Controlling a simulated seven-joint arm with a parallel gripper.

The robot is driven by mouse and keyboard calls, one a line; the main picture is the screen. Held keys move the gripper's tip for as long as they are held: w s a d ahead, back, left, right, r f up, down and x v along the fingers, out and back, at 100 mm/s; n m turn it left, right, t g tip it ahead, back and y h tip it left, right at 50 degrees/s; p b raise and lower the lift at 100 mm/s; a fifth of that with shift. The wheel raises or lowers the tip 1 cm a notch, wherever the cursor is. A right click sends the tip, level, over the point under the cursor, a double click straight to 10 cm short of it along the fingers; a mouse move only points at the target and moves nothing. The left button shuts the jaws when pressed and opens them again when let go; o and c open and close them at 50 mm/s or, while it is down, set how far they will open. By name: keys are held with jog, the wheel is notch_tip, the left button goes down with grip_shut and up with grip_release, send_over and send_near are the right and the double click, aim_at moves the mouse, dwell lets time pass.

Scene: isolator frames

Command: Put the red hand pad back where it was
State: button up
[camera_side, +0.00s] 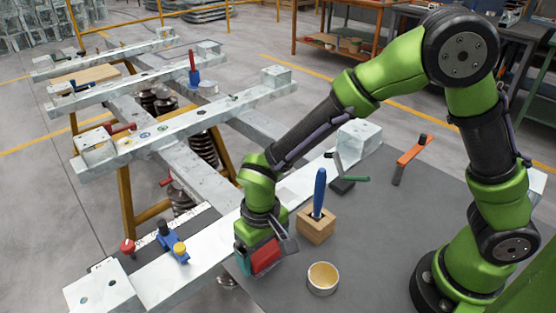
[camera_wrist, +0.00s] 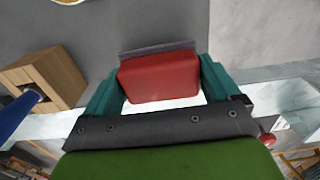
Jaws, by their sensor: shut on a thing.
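The red hand pad (camera_side: 266,256) is between the fingers of my gripper (camera_side: 262,258), at the left edge of the grey table beside the pale beam. In the wrist view the pad (camera_wrist: 158,80) has a red body with a grey layer along its far side. The teal fingers of my gripper (camera_wrist: 160,86) press on its two ends. Whether the pad touches the surface below or hangs just above it, I cannot tell.
A wooden block (camera_side: 316,226) with a blue-handled tool (camera_side: 319,192) stands close right of my gripper. A round cup (camera_side: 323,278) sits in front of it. The grey table (camera_side: 370,235) has bare room to the right.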

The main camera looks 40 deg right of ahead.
aim_at(264, 248)
jog(key=shift+f, duration=1.05)
jog(key=shift+f, duration=0.1)
jog(key=o, duration=0.7)
jog(key=shift+c, duration=0.2)
notch_tip(264, 248, up, 12)
jog(key=shift+r, duration=0.15)
jog(key=s+d+r+m+t, duration=0.1)
jog(key=s+d+r+t, duration=0.1)
jog(key=d+r, duration=0.2)
jog(key=s+d+r+m+t+y, duration=0.1)
jog(key=s+d+r+t, duration=0.1)
jog(key=d, duration=0.6)
jog(key=s+d+r+m+t+y, duration=0.1)
jog(key=s+d+r+m+t, duration=0.1)
jog(key=s+d+r+t, duration=0.1)
jog(key=s+d+r, duration=0.1)
jog(key=d+r, duration=0.1)
jog(key=d, duration=0.1)
jog(key=shift+s+d+r, duration=0.25)
jog(key=shift+d+r, duration=0.1)
jog(key=shift+d, duration=0.05)
